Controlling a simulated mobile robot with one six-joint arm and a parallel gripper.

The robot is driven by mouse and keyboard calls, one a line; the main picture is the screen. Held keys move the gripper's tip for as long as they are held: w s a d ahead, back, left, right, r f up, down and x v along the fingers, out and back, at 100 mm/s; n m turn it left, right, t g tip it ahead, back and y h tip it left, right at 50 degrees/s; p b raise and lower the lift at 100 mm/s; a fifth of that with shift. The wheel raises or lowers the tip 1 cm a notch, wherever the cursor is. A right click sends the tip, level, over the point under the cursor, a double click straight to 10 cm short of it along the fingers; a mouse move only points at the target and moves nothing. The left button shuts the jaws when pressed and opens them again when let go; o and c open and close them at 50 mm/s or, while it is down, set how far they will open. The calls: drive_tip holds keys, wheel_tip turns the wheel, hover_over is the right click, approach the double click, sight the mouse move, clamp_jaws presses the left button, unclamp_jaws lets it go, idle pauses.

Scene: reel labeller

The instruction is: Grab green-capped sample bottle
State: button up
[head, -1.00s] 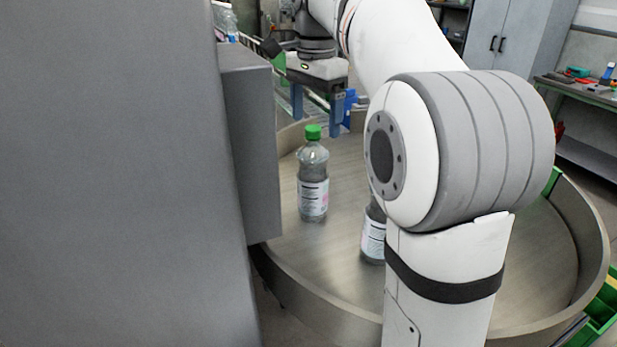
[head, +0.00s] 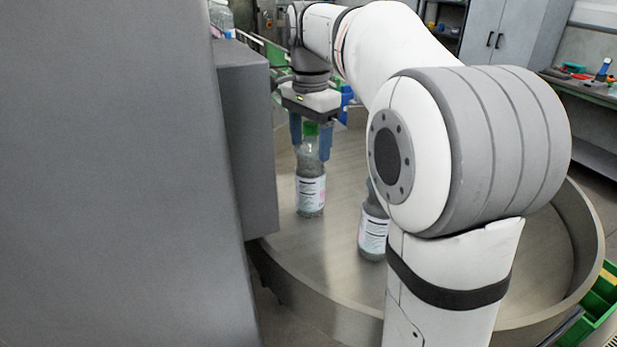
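The green-capped sample bottle (head: 311,193) stands upright on the round metal table (head: 318,268). It is clear with a white label. My gripper (head: 311,146) points down over it, with one blue finger on each side of the green cap and the bottle's neck. A gap seems to show between the fingers and the neck, so the gripper looks open around the bottle's top. A second bottle (head: 373,232) with a similar label stands to the right, nearer the camera. Its top is hidden behind my arm.
A grey cabinet-like block (head: 247,140) stands close on the left of the bottle. The round table has a raised rim (head: 300,312). Green bins (head: 601,300) lie at the lower right. Another bottle (head: 221,18) stands at the upper left. A workbench is at the far right.

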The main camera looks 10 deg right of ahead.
clamp_jaws()
idle(0.5)
drive_tip(key=shift+r, duration=0.15)
